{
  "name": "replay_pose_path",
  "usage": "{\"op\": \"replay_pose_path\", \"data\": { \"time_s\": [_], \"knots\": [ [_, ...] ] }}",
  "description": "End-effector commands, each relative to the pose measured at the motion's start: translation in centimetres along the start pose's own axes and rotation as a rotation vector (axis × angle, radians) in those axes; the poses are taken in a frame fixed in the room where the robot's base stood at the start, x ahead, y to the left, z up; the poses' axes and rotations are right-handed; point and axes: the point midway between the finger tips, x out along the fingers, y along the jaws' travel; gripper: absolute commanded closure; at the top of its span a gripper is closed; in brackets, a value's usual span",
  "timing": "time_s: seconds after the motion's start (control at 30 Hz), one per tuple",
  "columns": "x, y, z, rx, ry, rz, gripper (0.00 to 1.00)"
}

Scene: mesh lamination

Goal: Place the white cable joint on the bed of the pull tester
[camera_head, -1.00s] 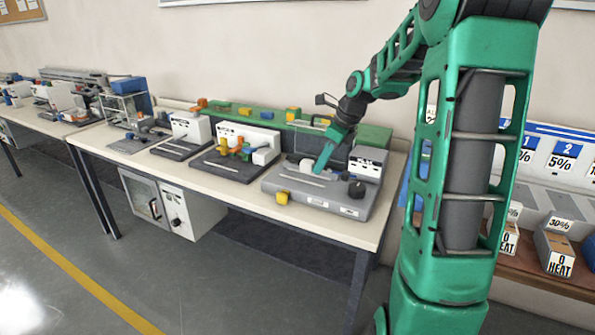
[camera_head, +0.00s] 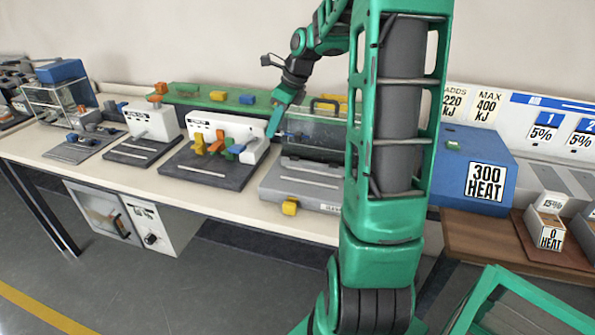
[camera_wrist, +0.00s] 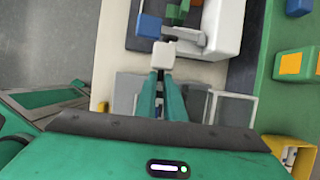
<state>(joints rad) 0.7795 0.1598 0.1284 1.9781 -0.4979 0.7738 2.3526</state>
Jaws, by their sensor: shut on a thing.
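The white cable joint (camera_wrist: 163,55) is a small pale block at my fingertips in the wrist view. My gripper (camera_wrist: 163,72) is shut on it. In the head view my gripper (camera_head: 271,130) is at the right end of a white machine (camera_head: 228,126) with a dark bed (camera_head: 190,165) and orange, yellow, green and blue parts. The joint is too small to make out there. The wrist view shows this machine's white body (camera_wrist: 229,25) just ahead of the joint. The machine labels are too small to read, so I cannot tell which is the pull tester.
A grey machine (camera_head: 300,187) with a clear cover stands to the right, partly hidden by my arm; a yellow block (camera_head: 290,207) is at its front. Another white machine (camera_head: 152,120) stands left. A green rail (camera_head: 200,97) runs behind. A blue box (camera_head: 470,165) is at right.

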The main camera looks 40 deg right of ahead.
Motion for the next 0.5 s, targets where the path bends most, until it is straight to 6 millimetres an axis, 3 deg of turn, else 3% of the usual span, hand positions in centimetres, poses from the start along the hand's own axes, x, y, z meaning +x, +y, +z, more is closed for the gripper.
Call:
{"op": "replay_pose_path", "data": {
  "time_s": [0.5],
  "knots": [
    [1.7,1.9,-10.0,0.001,0.001,0.002,1.0]
  ]
}}
